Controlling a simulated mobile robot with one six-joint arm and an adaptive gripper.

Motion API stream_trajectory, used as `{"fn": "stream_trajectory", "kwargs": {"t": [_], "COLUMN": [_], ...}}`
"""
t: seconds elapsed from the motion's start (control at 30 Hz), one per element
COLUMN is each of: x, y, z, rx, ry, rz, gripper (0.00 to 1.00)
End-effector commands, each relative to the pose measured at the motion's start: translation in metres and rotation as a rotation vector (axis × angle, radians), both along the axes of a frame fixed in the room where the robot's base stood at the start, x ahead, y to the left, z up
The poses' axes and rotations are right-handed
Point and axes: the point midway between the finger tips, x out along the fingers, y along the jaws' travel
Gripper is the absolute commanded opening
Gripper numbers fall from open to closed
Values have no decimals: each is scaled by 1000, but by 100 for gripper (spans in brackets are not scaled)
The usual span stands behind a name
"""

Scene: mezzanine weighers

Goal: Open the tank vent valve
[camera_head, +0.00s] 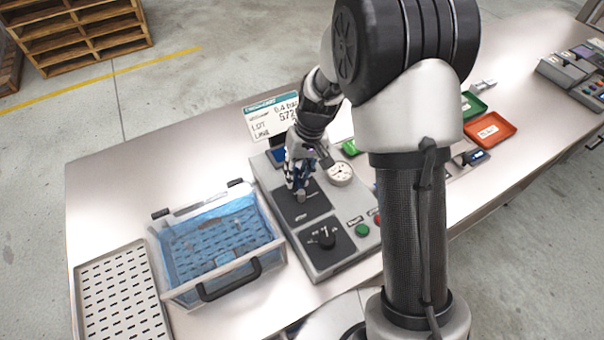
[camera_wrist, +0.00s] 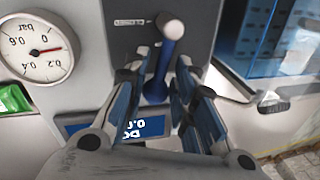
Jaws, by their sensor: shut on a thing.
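The tank vent valve is a lever with a blue grip (camera_wrist: 163,70) and a grey end, set on a dark plate (camera_head: 290,211) of the grey control panel (camera_head: 319,269). My gripper (camera_head: 298,178) is over that plate. In the wrist view my gripper (camera_wrist: 163,75) has its blue and black fingers on either side of the lever, shut on its blue grip. In the head view the fingers hide most of the lever. The round gauge (camera_head: 341,172) also shows in the wrist view (camera_wrist: 35,45), its red needle between 0 and 0.2 bar.
A black rotary knob (camera_head: 326,239) and a green button (camera_head: 362,230) are nearer the panel's front. A clear blue-tinted bin (camera_head: 217,247) stands close on the left, beside a slotted tray (camera_head: 122,295). A sign (camera_head: 271,118) stands behind. Red and green trays (camera_head: 490,131) lie to the right.

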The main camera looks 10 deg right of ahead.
Motion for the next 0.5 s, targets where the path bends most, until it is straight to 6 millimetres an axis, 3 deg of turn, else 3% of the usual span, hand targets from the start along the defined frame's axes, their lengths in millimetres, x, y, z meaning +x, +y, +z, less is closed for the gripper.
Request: {"fn": "stream_trajectory", "kwargs": {"t": [0.5], "x": [-2], "y": [10], "z": [-1], "rx": [0], "ry": [1], "rz": [213], "gripper": [0]}}
